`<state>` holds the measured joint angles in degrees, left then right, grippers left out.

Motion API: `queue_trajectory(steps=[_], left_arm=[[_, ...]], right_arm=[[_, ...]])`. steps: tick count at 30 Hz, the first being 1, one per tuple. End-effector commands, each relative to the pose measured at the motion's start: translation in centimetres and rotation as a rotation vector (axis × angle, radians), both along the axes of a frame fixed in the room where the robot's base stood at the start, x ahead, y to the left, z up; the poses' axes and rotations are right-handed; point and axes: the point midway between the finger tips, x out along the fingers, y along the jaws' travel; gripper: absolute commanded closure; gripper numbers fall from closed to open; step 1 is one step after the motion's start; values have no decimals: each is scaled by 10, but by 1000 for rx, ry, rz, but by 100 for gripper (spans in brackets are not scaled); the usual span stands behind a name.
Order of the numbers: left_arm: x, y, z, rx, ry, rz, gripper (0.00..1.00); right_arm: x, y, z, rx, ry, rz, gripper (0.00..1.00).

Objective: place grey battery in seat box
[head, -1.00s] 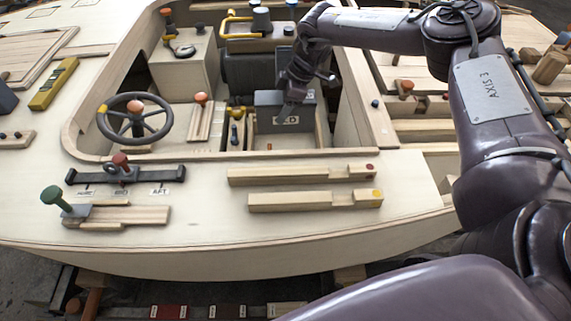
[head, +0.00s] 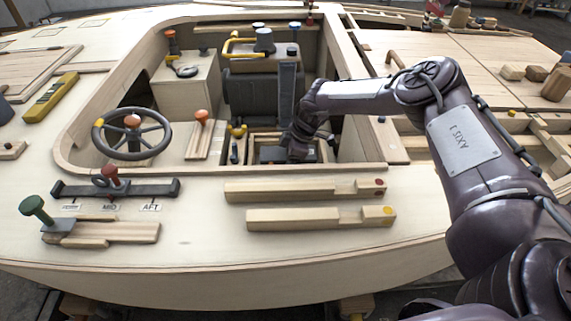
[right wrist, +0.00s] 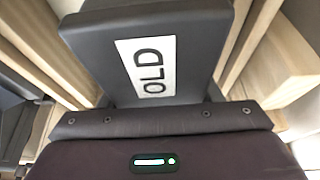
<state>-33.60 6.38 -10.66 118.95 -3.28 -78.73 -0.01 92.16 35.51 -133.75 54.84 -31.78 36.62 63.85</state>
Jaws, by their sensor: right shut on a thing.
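The grey battery (head: 270,155) is low inside the wooden-walled seat box (head: 325,152) in the cockpit. In the right wrist view the battery (right wrist: 196,62) is large and close, with a white label reading OLD. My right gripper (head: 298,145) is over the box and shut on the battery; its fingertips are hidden. Wooden walls show on both sides of the battery in the wrist view. I cannot tell whether the battery touches the bottom. My left gripper is not in view.
A tall dark panel (head: 287,92) stands upright behind my gripper, beside the dark seat (head: 250,95). A steering wheel (head: 132,134) and an orange-knobbed lever (head: 201,120) stand to the left. Two wooden bars (head: 300,190) lie on the near deck.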

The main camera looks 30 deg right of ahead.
Motion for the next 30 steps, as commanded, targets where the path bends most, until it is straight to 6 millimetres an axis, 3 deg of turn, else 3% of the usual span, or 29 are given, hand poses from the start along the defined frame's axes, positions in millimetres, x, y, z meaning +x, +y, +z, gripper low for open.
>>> queue_trajectory(steps=[9,10,15,26,30], left_arm=[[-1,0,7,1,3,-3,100],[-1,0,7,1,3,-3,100],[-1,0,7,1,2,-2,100],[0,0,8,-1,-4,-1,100],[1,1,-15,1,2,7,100]], right_arm=[[2,0,-7,0,-4,1,81],[1,0,-8,-1,-1,1,41],[1,0,-8,0,-2,0,20],[0,-3,0,0,-4,-2,20],[-3,-10,21,2,-7,-3,20]])
